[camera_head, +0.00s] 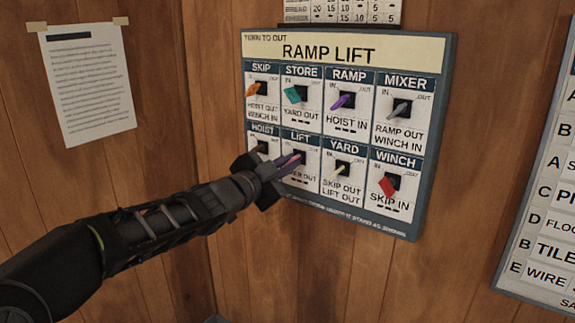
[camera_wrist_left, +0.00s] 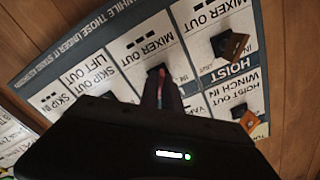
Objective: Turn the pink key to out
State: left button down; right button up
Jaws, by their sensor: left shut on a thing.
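The pink key (camera_head: 298,157) sits in the LIFT switch, in the lower row of the RAMP LIFT board (camera_head: 345,50). My left gripper (camera_head: 291,162) reaches in from the left and is shut on the pink key. The fingers hide most of the key and part of the LIFT label, so I cannot tell which mark it points to. In the left wrist view the gripper's fingers (camera_wrist_left: 168,95) meet the board at this switch, with only a sliver of key between them. My right gripper is out of view.
Close beside are the brown HOIST key (camera_head: 262,147) and the pale YARD key (camera_head: 342,172). Above are the orange SKIP key (camera_head: 256,89), teal STORE key (camera_head: 293,94), purple RAMP key (camera_head: 343,100) and grey MIXER key (camera_head: 400,108). The red WINCH key (camera_head: 388,185) is lower right.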

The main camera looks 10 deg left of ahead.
pick_arm(q)
jog(key=shift+f, duration=0.1)
jog(key=c, duration=1.6)
grip_release()
jog(key=shift+o, duration=0.2)
jog(key=v, duration=0.7)
jog(key=shift+s+a+p, duration=0.15)
jog(key=shift+s+p, duration=0.2)
jog(key=shift+a, duration=0.1)
